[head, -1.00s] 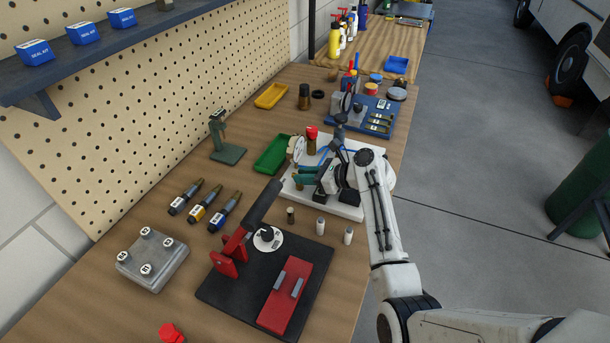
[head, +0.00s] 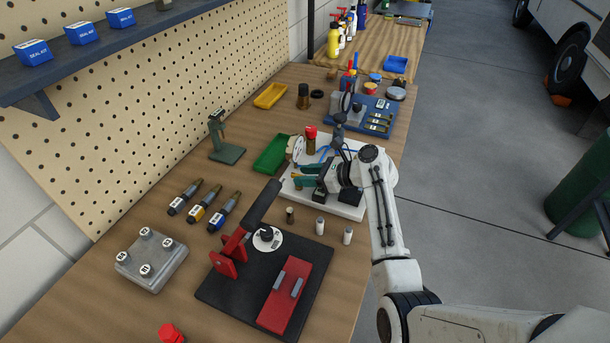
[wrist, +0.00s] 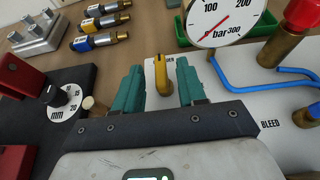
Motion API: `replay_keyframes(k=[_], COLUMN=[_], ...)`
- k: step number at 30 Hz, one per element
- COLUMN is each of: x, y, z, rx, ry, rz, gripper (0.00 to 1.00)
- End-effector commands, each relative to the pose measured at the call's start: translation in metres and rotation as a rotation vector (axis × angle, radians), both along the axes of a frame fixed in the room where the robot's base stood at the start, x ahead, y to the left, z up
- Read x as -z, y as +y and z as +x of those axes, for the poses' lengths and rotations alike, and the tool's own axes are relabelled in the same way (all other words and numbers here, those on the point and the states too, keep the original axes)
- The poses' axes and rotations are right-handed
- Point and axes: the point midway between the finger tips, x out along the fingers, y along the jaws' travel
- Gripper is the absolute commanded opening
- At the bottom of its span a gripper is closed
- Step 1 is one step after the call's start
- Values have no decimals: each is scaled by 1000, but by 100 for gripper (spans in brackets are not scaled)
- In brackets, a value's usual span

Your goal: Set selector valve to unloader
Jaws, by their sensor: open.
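The selector valve's yellow lever (wrist: 160,74) stands on the white board (wrist: 240,100) in the wrist view, with its rounded end toward me. My gripper (wrist: 162,82) is open, its two teal fingers on either side of the lever, with visible gaps. A printed label beside the lever is partly hidden; only its last letters show. In the head view my gripper (head: 300,174) is low over the white board (head: 350,209), and the lever cannot be made out there.
A pressure gauge (wrist: 226,20), a red-capped brass fitting (wrist: 300,18) and blue tubing (wrist: 245,85) stand close on the right. A black plate with a dial (wrist: 58,96) is on the left. A green tray (head: 271,155) lies behind the board.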

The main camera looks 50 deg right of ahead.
Motion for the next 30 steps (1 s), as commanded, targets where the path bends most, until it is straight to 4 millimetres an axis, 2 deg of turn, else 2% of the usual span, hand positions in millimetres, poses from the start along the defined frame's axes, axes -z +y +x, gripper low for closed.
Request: replay_keyframes(k=[9, 15, 21, 30], x=[-20, -33, -38, -38], y=[-20, -30, -34, -34], z=[-50, -76, -87, -88], rx=[4, 4, 3, 2], ry=[0, -1, 1, 1], rz=[-2, -1, -1, 0], gripper=[40, 40, 40, 40])
